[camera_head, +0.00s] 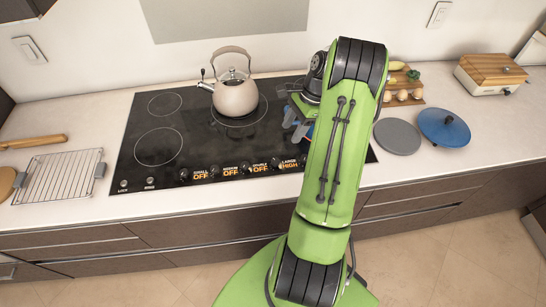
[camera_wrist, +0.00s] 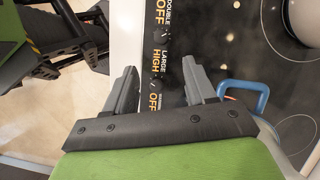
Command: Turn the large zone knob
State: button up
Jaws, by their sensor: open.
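The large zone knob (camera_head: 273,167) is a small dark knob on the front strip of the black cooktop, left of an orange display reading "LARGE HIGH". In the wrist view the large zone knob (camera_wrist: 165,33) lies beyond the fingertips, between the "DOUBLE OFF" and "LARGE HIGH" labels. My gripper (camera_wrist: 160,66) is open and empty, with its two grey fingers spread on either side of the knob row. Another knob (camera_wrist: 153,83), beside an "OFF" label, shows between the fingers.
A kettle (camera_head: 235,95) stands on the cooktop (camera_head: 190,115). A blue-handled pan (camera_wrist: 253,88) is close to the right finger. A grey disc (camera_head: 397,136), a blue lid (camera_head: 444,127) and a food board lie at right; a wire rack (camera_head: 60,176) lies at left.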

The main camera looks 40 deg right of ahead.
aim_at(275, 160)
jog(key=x, duration=1.3)
jog(key=shift+d+f, duration=0.15)
jog(key=shift+d, duration=0.05)
grip_shut()
jog(key=shift+n+b, duration=0.3)
jog(key=n+g, duration=0.1)
jog(key=n, duration=0.1)
jog(key=n+g+b, duration=0.1)
jog(key=n, duration=0.2)
jog(key=shift+w+n, duration=0.2)
jog(key=shift+n, duration=0.1)
jog(key=n+g+b, duration=0.1)
jog(key=n, duration=0.1)
jog(key=n+g+h+b, duration=0.1)
jog(key=n, duration=0.2)
jog(key=shift+w+a, duration=0.1)
jog(key=shift+w, duration=0.1)
jog(key=n+g+h+b, duration=0.1)
jog(key=n, duration=0.2)
jog(key=n+h, duration=0.1)
jog(key=n, duration=0.2)
jog(key=shift+a+n+g+b, duration=0.2)
jog(key=shift+n+g+b, duration=0.2)
jog(key=n+h, duration=0.1)
jog(key=n, duration=0.1)
jog(key=n+h, duration=0.1)
jog(key=n, duration=0.2)
jog(key=shift+a+n+b, duration=0.2)
jog(key=shift+n+b, duration=0.1)
jog(key=shift+n, duration=0.3)
